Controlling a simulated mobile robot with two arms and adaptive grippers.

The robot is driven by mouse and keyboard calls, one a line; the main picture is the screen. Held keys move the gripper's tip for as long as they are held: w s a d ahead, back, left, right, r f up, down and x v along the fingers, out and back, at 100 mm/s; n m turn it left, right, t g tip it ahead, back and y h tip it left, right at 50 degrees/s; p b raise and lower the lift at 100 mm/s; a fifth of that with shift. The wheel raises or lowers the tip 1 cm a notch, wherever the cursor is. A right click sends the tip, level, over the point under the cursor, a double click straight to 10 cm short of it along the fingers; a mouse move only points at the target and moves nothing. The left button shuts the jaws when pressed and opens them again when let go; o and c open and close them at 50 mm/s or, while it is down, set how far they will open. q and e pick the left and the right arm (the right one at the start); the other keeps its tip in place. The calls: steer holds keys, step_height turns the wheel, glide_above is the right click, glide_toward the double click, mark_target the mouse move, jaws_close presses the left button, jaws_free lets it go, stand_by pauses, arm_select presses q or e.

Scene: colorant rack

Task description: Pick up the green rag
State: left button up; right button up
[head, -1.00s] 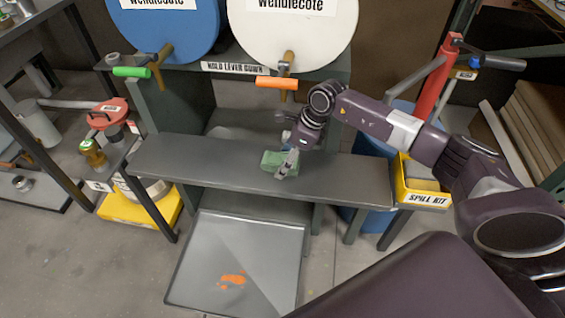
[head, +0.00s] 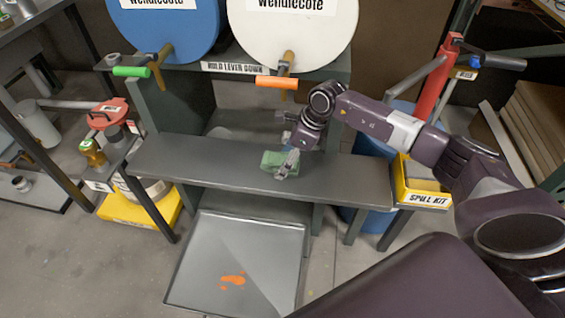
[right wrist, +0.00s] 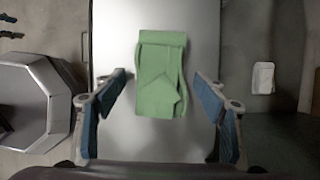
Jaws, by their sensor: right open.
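The green rag (head: 272,160) lies folded on the grey bench shelf (head: 215,165) below the drums. In the right wrist view the rag (right wrist: 161,75) lies ahead of the fingertips, roughly centred between them. My right gripper (head: 287,165) is at the rag's right side in the head view, pointing down at it. In the right wrist view my right gripper (right wrist: 160,88) is open, with one finger to each side of the rag and nothing held. My left gripper is in neither view.
A blue drum (head: 165,30) and a white drum (head: 290,35) with levers stand above the shelf. A drip tray (head: 225,265) with orange paint lies on the floor. A yellow spill kit box (head: 425,185) is at right. The shelf's left part is clear.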

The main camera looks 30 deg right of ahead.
stand_by(0.5)
steer(key=c, duration=1.1)
